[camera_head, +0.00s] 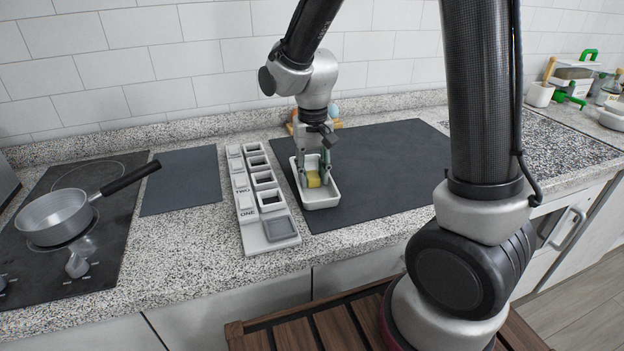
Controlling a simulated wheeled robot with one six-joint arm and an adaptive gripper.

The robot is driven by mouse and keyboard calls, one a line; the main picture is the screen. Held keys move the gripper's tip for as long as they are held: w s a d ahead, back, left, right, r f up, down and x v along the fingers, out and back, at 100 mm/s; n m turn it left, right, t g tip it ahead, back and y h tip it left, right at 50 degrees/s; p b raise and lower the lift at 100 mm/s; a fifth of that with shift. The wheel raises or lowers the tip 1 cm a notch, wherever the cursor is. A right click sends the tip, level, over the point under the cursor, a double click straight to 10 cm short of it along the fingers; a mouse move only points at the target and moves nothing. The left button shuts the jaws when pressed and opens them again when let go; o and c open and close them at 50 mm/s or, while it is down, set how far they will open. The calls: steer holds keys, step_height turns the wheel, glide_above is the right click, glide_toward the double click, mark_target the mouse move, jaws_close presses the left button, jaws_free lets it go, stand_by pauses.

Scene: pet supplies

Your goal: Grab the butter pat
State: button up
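The butter pat (313,180) is a small yellow block inside a white rectangular dish (321,201) on the dark mat. My gripper (313,172) points down into the dish, with its fingers at the butter pat. The fingers are small in this view and partly overlap the dish wall and the butter. I cannot tell whether they touch the butter or are closed on it.
A white rack (248,222) with square compartments and lettering stands left of the dish. A pan (55,217) sits on the black cooktop at the left. A dark mat (385,160) lies under the dish, with clear room right of it. Small items (334,108) stand behind my gripper.

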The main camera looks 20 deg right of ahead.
steer(key=shift+f, duration=0.4)
steer(key=shift+c, duration=0.4)
steer(key=c, duration=0.3)
steer(key=shift+r, duration=0.1)
steer(key=shift+c, duration=0.2)
